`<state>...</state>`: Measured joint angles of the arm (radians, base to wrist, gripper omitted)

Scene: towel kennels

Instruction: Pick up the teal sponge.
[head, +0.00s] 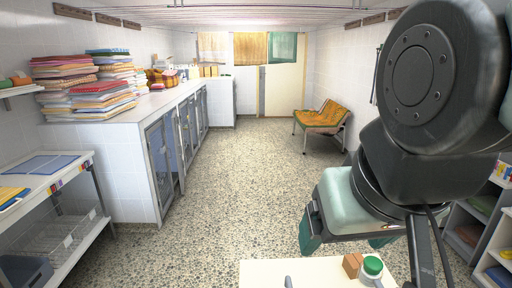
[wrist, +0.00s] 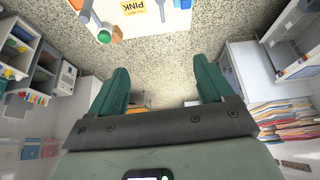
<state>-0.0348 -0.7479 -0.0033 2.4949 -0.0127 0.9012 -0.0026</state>
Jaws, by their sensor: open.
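I cannot make out a teal sponge for certain in either view. A small blue-teal patch (wrist: 185,4) shows at the top edge of the wrist view, on the pale table, too cut off to identify. My gripper (head: 345,243) is above the far edge of that table in the head view. Its green fingers are spread wide in the wrist view (wrist: 160,65), with nothing between them. Much of the table lies outside the head view.
The pale table (head: 265,272) holds a wooden block (head: 352,265), a green-lidded white jar (head: 372,268) and a grey item (head: 288,282). A "PINK" card (wrist: 130,8) lies there too. Folded towels (head: 100,95) stand on the left counter. The speckled floor (head: 250,170) is clear mid-room.

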